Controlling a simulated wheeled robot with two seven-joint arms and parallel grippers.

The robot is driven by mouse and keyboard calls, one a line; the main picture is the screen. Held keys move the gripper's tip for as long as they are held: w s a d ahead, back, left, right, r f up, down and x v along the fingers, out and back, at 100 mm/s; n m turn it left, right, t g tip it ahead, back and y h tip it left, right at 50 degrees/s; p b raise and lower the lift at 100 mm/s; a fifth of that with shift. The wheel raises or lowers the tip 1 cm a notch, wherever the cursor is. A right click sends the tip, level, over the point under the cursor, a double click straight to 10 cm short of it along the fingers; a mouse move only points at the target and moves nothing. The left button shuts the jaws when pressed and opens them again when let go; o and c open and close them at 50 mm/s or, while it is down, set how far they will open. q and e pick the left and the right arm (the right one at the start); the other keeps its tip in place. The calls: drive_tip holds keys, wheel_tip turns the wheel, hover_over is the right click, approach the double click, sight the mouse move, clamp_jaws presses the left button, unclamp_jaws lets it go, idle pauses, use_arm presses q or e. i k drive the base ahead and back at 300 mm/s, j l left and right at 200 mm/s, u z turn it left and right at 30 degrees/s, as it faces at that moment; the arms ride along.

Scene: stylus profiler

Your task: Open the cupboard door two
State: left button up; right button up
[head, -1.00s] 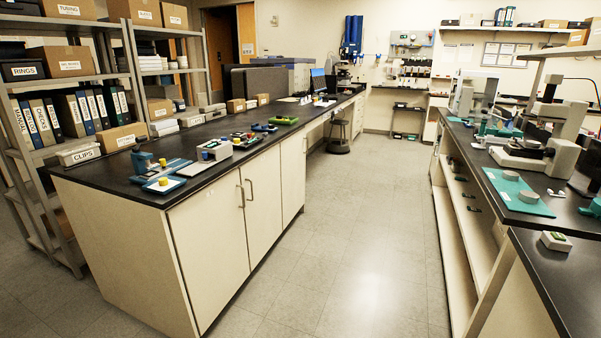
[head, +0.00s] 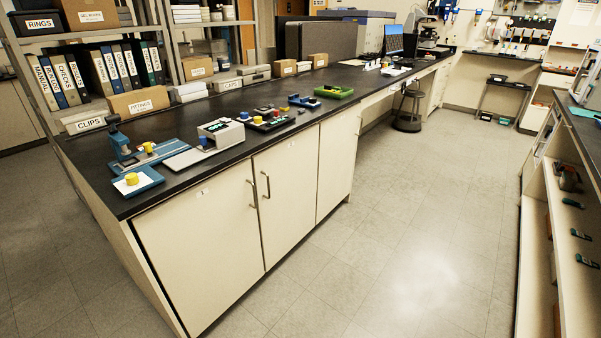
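The bench on the left has cream cupboard doors below a black top, and all of them look shut. The nearest door (head: 200,250) has a small label near its top edge and a vertical handle at its right edge. The door to its right (head: 288,190) also has a small label and a vertical handle (head: 266,184) at its left edge. The label numbers are too small to read surely. A further plain cream panel (head: 338,158) follows on the right. Neither of my grippers shows in the head view.
The bench top (head: 190,172) carries a blue stand (head: 122,145), a grey box device (head: 221,132) and a green tray (head: 333,92). Open shelving (head: 570,230) is on the right. The floor (head: 390,230) between is clear.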

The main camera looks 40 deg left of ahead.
sight(284, 173)
drive_tip(key=i+u, duration=0.2)
drive_tip(key=i, duration=0.3)
drive_tip(key=i+l+u, duration=0.15)
drive_tip(key=i, duration=0.35)
drive_tip(key=i+l+u, duration=0.2)
drive_tip(key=i, duration=0.3)
drive_tip(key=j, duration=0.1)
